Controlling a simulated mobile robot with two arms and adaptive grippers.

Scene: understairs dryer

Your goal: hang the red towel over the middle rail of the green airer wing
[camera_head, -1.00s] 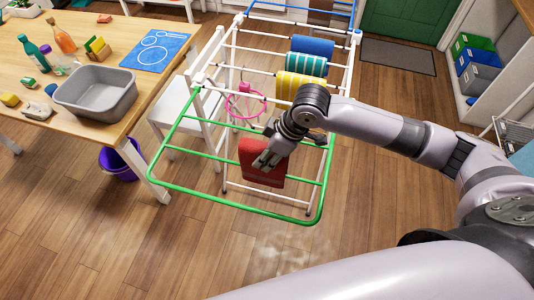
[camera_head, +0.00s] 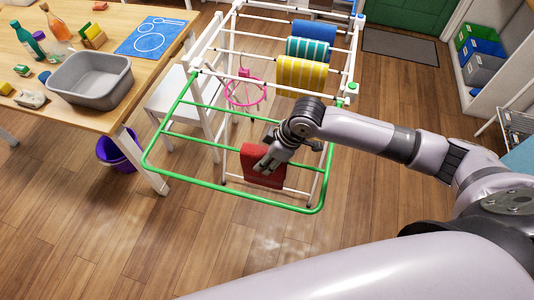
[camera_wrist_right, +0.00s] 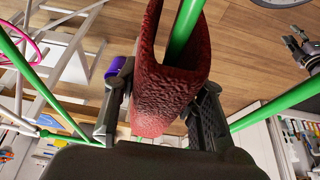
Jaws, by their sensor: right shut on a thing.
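The red towel (camera_head: 262,174) is folded over a green rail of the green airer wing (camera_head: 190,184). In the head view it is near the wing's middle, left to right, over an inner rail close to the outer edge. In the right wrist view the rail (camera_wrist_right: 186,30) runs inside the fold of the towel (camera_wrist_right: 165,98), with a flap on each side. My right gripper (camera_head: 265,161) is shut on the towel from above, a finger on each side in the wrist view (camera_wrist_right: 158,105). Its palm hides part of the fold.
The airer's white part holds blue, striped teal and yellow cloths (camera_head: 301,73). A pink hoop (camera_head: 244,90) hangs beside a white chair (camera_head: 178,108). The table with a grey basin (camera_head: 89,92) and a purple bucket (camera_head: 112,153) are left. Floor in front is clear.

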